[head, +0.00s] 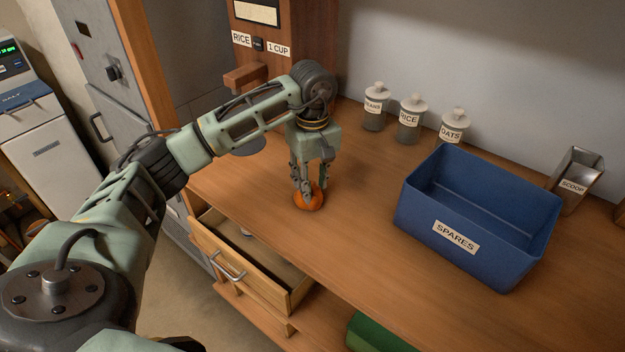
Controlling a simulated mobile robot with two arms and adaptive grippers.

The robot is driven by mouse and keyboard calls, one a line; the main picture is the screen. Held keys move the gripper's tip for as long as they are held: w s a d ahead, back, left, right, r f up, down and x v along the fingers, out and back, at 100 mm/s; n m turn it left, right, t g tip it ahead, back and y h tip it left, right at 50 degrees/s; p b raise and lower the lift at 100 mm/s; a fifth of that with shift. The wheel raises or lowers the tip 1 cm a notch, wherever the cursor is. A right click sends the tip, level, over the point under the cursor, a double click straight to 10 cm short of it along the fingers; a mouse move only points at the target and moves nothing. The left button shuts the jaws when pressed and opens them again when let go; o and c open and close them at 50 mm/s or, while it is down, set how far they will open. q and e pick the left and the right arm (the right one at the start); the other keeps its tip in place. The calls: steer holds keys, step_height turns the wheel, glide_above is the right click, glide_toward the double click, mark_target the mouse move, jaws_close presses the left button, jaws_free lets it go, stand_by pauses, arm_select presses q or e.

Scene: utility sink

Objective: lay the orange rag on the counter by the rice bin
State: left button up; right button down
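A small, rounded, bunched orange thing, which looks like the orange rag (312,200), is at the wooden counter (370,215), near its front edge and above the open drawer. My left gripper (309,190) points straight down over it, with its fingers around its upper sides. I cannot tell whether the fingers press on it or only stand beside it. The rice bin (285,25) is the wooden dispenser at the back, labelled RICE and 1 CUP; my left arm passes in front of its lower part. My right gripper is not in view.
A blue SPARES bin (415,212) stands on the right of the counter, with a metal scoop holder (578,170) behind it. Labelled jars (409,120) line the back wall. A drawer (255,278) hangs open below the front edge. Bare counter lies between rag and jars.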

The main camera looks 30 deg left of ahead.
mark_target(313, 182)
arm_select(q)
steer(key=shift+r, duration=0.1)
steer(key=shift+r, duration=0.2)
step_height(313, 182, up, 7)
steer(key=shift+f+b, duration=0.2)
steer(key=shift+b, duration=0.7)
steer(key=shift+r+p, duration=0.35)
steer(key=shift+r, duration=2.2)
